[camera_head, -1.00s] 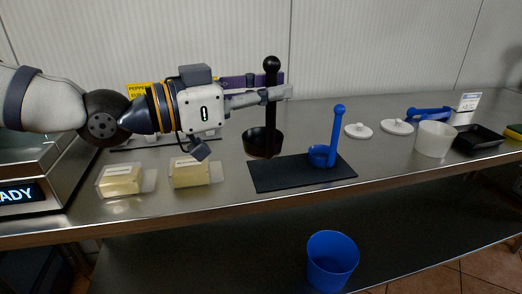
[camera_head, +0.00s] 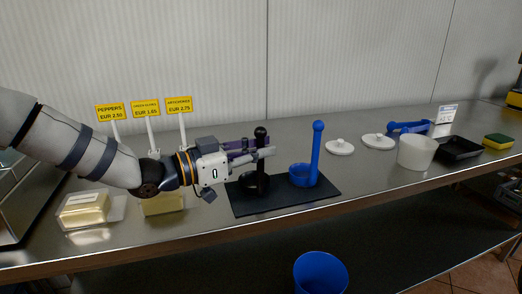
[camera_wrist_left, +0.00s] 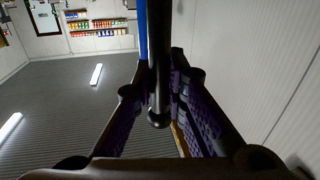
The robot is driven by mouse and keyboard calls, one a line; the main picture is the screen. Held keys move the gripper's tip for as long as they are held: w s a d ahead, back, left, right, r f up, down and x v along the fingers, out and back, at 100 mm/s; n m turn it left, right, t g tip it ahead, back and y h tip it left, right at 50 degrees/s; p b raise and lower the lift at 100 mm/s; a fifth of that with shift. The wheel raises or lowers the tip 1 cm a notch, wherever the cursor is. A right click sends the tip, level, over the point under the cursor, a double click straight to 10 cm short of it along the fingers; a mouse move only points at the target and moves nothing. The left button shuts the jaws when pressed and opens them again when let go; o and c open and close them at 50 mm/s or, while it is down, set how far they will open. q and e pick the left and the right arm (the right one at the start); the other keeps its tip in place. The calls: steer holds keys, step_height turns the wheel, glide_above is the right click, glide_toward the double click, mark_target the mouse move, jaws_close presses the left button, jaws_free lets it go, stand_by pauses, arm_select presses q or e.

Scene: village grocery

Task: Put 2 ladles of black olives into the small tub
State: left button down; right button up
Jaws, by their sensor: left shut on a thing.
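My left gripper (camera_head: 262,155) is shut on the upright handle of a black ladle (camera_head: 260,133). The ladle's round bowl (camera_head: 254,183) is at the left part of a dark mat (camera_head: 285,205); I cannot tell whether it touches. The handle (camera_wrist_left: 160,60) runs between the fingers in the left wrist view. A blue ladle (camera_head: 317,150) stands upright on the mat, just right of the black one. A white tub (camera_head: 417,152) stands farther right, apart from the gripper. No black olives can be made out. My right gripper is not in view.
Two white lids (camera_head: 340,147) lie behind the mat. A black tray (camera_head: 458,149), a blue tool (camera_head: 408,127) and a sponge (camera_head: 498,141) are at the right. Packs with yellow contents (camera_head: 84,208) lie at left near yellow price signs (camera_head: 111,112). A blue bin (camera_head: 320,273) is below.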

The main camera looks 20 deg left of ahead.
arm_select(q)
steer(key=shift+r, duration=0.2)
steer(key=shift+f, duration=0.15)
steer(key=c, duration=1.6)
jaws_free()
steer(key=p+v, duration=0.2)
steer(key=v, duration=1)
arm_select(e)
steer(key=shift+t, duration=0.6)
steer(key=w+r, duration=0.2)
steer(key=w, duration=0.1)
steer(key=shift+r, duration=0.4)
